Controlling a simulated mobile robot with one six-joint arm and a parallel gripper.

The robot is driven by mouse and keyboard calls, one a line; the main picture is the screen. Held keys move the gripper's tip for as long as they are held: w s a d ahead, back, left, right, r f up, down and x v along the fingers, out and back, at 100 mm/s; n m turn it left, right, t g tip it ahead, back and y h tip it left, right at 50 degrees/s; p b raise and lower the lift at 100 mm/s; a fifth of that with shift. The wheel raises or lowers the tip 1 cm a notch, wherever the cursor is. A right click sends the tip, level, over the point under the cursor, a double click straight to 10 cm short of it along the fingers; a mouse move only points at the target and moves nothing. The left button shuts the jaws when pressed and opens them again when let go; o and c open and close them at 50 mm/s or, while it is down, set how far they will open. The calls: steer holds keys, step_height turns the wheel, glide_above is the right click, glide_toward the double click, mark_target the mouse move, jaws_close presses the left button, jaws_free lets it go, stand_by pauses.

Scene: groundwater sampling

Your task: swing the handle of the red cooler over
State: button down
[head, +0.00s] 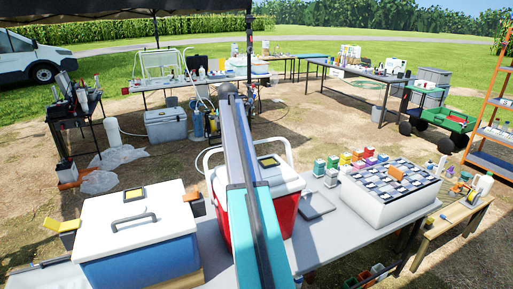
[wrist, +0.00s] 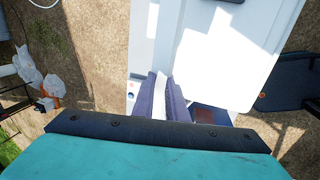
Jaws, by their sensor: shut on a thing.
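The red cooler (head: 286,205) stands on the long table, with a white lid (head: 275,176) bearing a dark, yellow-edged label. Its white handle (head: 213,158) shows as a raised loop on both sides of my arm, which hides the loop's middle and part of the cooler. In the wrist view my gripper (wrist: 161,88) is shut on a narrow white bar of the handle (wrist: 159,82), with a dark finger on each side. The lid (wrist: 225,55) fills the area beyond the fingers. My fingertips are hidden in the head view.
A blue cooler (head: 140,262) with a white lid stands close on the left. A flat grey pad (head: 316,204), small colored boxes (head: 361,157) and a white box with a gridded top (head: 385,208) are on the right. A canopy pole (head: 249,60) rises behind.

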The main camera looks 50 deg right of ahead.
steer(key=w, duration=0.1)
steer(key=w+d, duration=0.1)
steer(key=shift+w+f, duration=0.15)
steer(key=shift+w, duration=0.2)
steer(key=shift+w+d+g+p, duration=0.15)
steer(key=shift+g+p, duration=0.15)
steer(key=shift+p, duration=0.55)
steer(key=w+p, duration=0.1)
steer(key=p, duration=0.1)
steer(key=w+f+p, duration=0.1)
steer(key=p, duration=0.1)
steer(key=shift+d+f, duration=0.15)
steer(key=shift+d, duration=0.2)
steer(key=c, duration=1.6)
jaws_free()
steer(key=shift+o, duration=0.2)
steer(key=shift+s, duration=0.1)
